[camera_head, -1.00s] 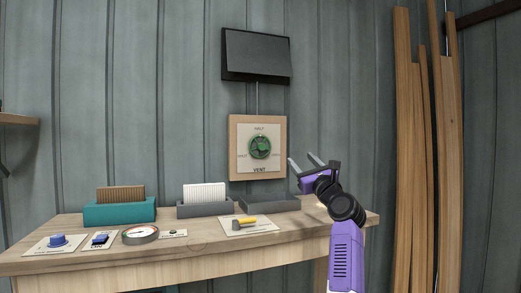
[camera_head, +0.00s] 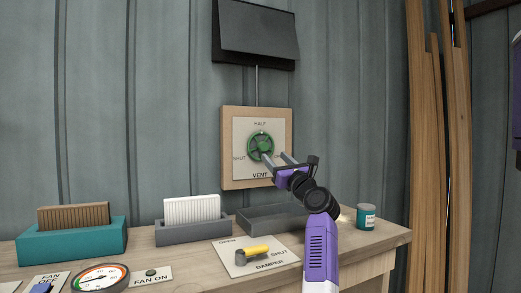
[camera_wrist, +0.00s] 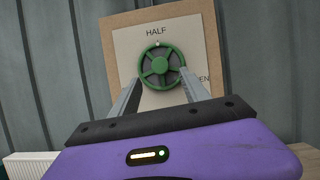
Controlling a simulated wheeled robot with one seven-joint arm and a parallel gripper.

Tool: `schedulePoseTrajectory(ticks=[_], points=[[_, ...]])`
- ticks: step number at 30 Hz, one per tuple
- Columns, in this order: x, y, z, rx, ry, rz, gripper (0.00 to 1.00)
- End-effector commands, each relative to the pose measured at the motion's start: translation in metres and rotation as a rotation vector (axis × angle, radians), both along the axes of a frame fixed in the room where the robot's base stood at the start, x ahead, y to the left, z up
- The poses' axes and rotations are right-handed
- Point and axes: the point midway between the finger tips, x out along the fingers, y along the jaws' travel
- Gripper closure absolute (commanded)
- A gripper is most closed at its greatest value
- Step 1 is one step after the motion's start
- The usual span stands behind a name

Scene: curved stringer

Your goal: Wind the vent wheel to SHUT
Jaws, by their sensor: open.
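The green vent wheel (camera_head: 261,147) is mounted on a white plate on a wooden board on the wall. The plate reads HALF at the top, SHUT at the left and VENT below. In the wrist view the wheel (camera_wrist: 161,66) is ahead of my gripper, with a small pale mark on its rim near the top, by HALF. My gripper (camera_head: 274,156) is open, its two fingers pointing at the wheel from the lower right. In the wrist view the fingers (camera_wrist: 160,95) lie either side of the wheel's lower part; whether they touch it is unclear. The right label is partly hidden.
A dark flap box (camera_head: 253,35) hangs above the board, joined by a rod. On the bench (camera_head: 395,240) below are a grey tray (camera_head: 270,218), a yellow-handled damper lever (camera_head: 255,250), a gauge (camera_head: 100,278), filter holders and a small jar (camera_head: 366,217).

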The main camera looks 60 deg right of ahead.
Motion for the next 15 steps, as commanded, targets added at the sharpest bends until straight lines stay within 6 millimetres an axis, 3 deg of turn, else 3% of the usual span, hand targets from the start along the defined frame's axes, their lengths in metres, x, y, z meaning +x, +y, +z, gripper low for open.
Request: schedulePoseTrajectory(ticks=[15], points=[[0.048,-0.028,0.025,0.0,0.0,0.001,0.46]])
